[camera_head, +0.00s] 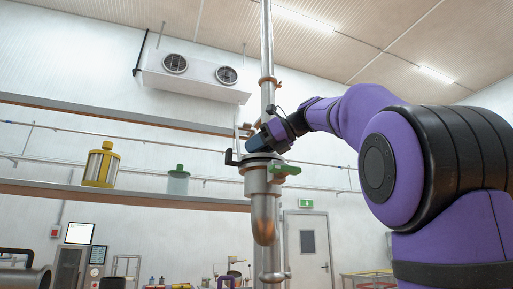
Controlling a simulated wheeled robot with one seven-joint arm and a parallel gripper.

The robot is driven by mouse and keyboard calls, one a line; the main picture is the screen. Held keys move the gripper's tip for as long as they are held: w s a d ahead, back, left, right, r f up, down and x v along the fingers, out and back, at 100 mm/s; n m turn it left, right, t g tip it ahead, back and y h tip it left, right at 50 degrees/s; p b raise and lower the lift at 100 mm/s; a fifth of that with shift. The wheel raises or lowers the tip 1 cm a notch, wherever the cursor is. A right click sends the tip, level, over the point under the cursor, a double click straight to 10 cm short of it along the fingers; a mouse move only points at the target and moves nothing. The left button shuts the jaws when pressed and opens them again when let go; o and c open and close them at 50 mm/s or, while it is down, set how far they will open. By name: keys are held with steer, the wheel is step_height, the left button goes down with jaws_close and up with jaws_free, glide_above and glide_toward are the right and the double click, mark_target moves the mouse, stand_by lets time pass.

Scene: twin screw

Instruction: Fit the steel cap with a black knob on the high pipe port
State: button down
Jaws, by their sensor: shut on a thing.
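The high pipe port (263,186) is the open upper end of a curved steel pipe near the middle of the view, with a flange at its top. A green lever (285,169) sticks out at its right and a black handle (229,157) at its left. My gripper (257,146) comes in from the upper right, tilted, just above the flange. It is shut on the steel cap (261,157), seen only as a thin edge at the flange. The black knob is hidden by the gripper. I cannot tell whether the cap is fully seated.
A tall vertical pipe (267,50) rises right behind the port. A shelf (130,195) at the left holds a yellow-banded canister (101,166) and a green-topped jar (178,181). A cooling unit (195,75) hangs above. My purple arm fills the right side.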

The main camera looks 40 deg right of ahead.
steer(key=shift+f, duration=0.3)
stand_by(0.5)
steer(key=c, duration=0.7)
jaws_free()
steer(key=shift+o, duration=0.2)
steer(key=v, duration=1)
steer(key=shift+s+d, duration=0.2)
steer(key=shift+s, duration=0.1)
steer(key=shift+r, duration=0.1)
